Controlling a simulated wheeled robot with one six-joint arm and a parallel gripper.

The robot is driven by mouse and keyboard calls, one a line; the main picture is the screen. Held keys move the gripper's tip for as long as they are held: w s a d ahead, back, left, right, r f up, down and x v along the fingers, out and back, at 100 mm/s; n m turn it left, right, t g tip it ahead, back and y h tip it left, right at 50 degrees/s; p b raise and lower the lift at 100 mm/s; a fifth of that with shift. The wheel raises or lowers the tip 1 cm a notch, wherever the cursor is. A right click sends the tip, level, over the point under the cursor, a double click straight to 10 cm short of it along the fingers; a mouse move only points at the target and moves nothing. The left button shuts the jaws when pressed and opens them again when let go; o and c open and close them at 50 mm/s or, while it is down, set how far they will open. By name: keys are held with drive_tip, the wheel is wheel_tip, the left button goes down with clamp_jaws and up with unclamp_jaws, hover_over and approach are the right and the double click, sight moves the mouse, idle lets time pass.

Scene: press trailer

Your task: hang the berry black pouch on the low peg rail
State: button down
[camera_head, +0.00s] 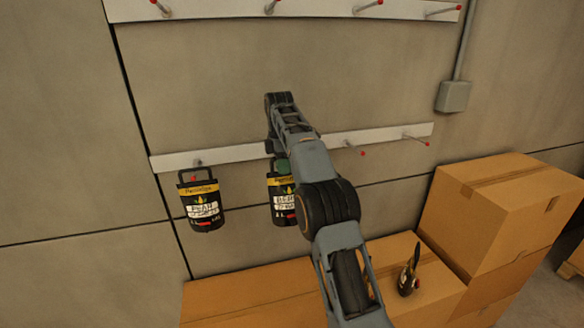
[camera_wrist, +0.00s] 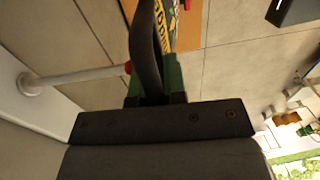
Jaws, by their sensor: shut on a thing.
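The berry black pouch (camera_head: 280,203) is black with a yellow band and a white label, partly hidden behind my arm. It hangs upright below my gripper (camera_head: 281,165), in front of the low peg rail (camera_head: 228,154). In the wrist view my gripper (camera_wrist: 157,92) is shut on the pouch's black handle (camera_wrist: 146,45), and a slice of the pouch (camera_wrist: 164,20) shows at the top. A white peg (camera_wrist: 80,75) comes from the left, its red tip beside the handle. I cannot tell whether the tip is inside the loop.
A similar black pouch (camera_head: 203,208) hangs on the low rail's left peg. Two low pegs on the right (camera_head: 352,147) are bare. A higher rail (camera_head: 215,9) runs above. Cardboard boxes (camera_head: 490,210) stand at the right, with a small dark object (camera_head: 408,275) on one.

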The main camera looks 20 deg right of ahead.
sight(284, 178)
drive_tip(key=shift+w+d+r+b, duration=0.1)
drive_tip(key=shift+w+b, duration=0.1)
drive_tip(key=shift+b, duration=0.55)
idle(0.8)
drive_tip(key=shift+f+b, duration=0.55)
drive_tip(key=shift+b, duration=0.65)
drive_tip(key=f+b, duration=0.1)
drive_tip(key=b, duration=0.2)
drive_tip(key=shift+s+t, duration=0.1)
drive_tip(key=shift+t, duration=0.2)
drive_tip(key=shift+f+b, duration=0.4)
drive_tip(key=shift+b, duration=0.7)
drive_tip(key=shift+s+f+b, duration=0.1)
drive_tip(key=shift+s+b, duration=0.05)
drive_tip(key=shift+b, duration=0.35)
drive_tip(key=shift+f+t+b, duration=0.25)
drive_tip(key=shift+t+b, duration=0.05)
drive_tip(key=shift+b, duration=0.3)
drive_tip(key=shift+f, duration=0.15)
drive_tip(key=shift+s+b, duration=0.1)
drive_tip(key=shift+b, duration=0.2)
drive_tip(key=shift+r, duration=0.3)
